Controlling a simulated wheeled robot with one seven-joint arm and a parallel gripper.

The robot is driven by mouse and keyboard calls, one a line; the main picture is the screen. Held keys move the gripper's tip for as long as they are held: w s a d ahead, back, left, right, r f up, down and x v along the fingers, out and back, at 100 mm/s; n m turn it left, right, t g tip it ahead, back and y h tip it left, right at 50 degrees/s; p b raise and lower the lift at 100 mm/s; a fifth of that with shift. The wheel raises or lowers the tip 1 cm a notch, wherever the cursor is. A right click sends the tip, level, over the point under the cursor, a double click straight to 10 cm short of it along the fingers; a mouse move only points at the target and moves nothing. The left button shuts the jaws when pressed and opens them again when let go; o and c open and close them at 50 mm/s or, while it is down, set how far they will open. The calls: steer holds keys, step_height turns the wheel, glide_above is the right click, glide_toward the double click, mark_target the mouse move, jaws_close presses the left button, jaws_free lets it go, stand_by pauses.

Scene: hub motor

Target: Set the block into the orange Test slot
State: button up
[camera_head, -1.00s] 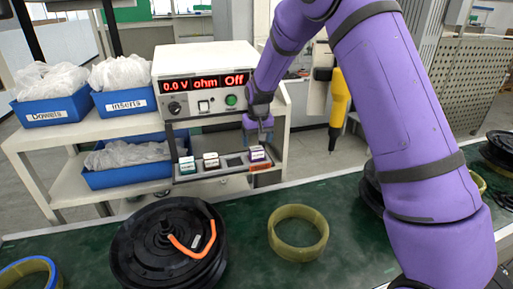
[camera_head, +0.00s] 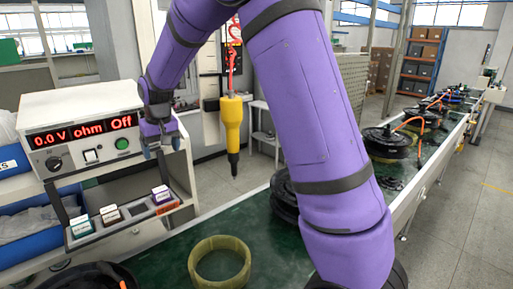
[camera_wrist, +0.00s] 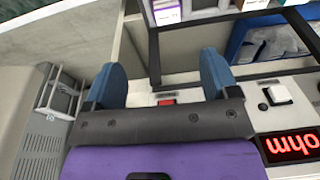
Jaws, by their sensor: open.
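The purple block (camera_head: 161,194) with a white top stands at the right end of the slotted tray (camera_head: 137,226). It is at the slot with the orange label (camera_head: 167,208); how deep it sits cannot be told. The block also shows at the top of the wrist view (camera_wrist: 165,12). My gripper (camera_head: 161,146) is in front of the meter's right side, above and clear of the block. In the wrist view, its two blue fingers (camera_wrist: 162,78) are wide apart with nothing between them.
A green-marked block (camera_head: 81,226) and a brown-marked block (camera_head: 110,214) stand to the left in the tray, with a dark empty slot beside them. The meter (camera_head: 85,130) reads "0.0 V ohm Off". A yellow tool (camera_head: 233,125) hangs right. A yellowish ring (camera_head: 219,262) lies on the green conveyor.

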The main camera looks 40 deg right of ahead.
steer(key=s+d+r+t, duration=0.1)
steer(key=s+d+r, duration=0.1)
steer(key=s+r, duration=0.6)
steer(key=s+d+r+t, duration=0.15)
steer(key=s+r, duration=0.35)
steer(key=s, duration=0.6)
steer(key=s+d+f, duration=0.1)
steer(key=s+d, duration=0.1)
steer(key=s, duration=1.7)
steer(key=shift+s, duration=0.15)
